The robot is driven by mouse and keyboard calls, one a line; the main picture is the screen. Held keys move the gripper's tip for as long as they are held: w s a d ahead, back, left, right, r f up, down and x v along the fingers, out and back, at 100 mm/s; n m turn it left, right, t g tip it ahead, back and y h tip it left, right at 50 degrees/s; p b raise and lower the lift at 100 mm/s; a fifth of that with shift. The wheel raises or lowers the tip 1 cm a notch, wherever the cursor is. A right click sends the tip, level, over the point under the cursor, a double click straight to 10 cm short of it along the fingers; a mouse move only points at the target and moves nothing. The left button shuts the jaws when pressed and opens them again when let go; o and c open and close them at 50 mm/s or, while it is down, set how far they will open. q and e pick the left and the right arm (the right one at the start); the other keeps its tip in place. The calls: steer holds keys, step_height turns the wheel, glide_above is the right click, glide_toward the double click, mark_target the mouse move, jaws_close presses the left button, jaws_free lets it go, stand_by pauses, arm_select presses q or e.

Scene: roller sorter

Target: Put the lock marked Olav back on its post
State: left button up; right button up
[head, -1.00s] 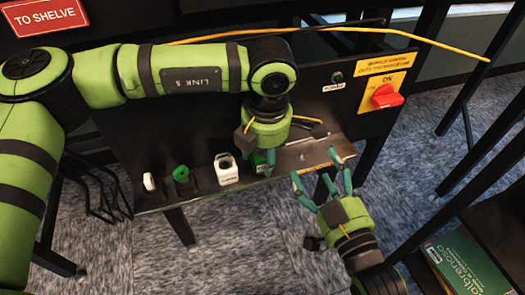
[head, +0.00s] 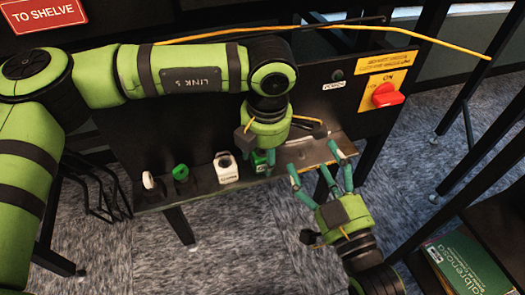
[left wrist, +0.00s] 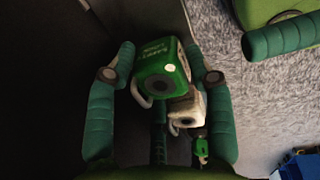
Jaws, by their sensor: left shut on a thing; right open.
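My left gripper (head: 268,152) points down at the shelf below the dark panel and is shut on a green lock (head: 261,161). My right gripper (head: 313,165) is open and empty, just right of the left one, at the shelf's front edge.
Left along the shelf (head: 205,187) are a white lock (head: 227,168), a smaller green lock (head: 181,173) and another white lock (head: 148,181). A red switch (head: 387,95) on a yellow plate is on the panel. A dark table with a green book (head: 465,264) is lower right.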

arm_select(q)
steer(key=shift+f+b, duration=0.25)
steer(key=shift+b, duration=0.05)
stand_by(0.7)
steer(key=o, duration=1.3)
steer(key=shift+o, duration=0.2)
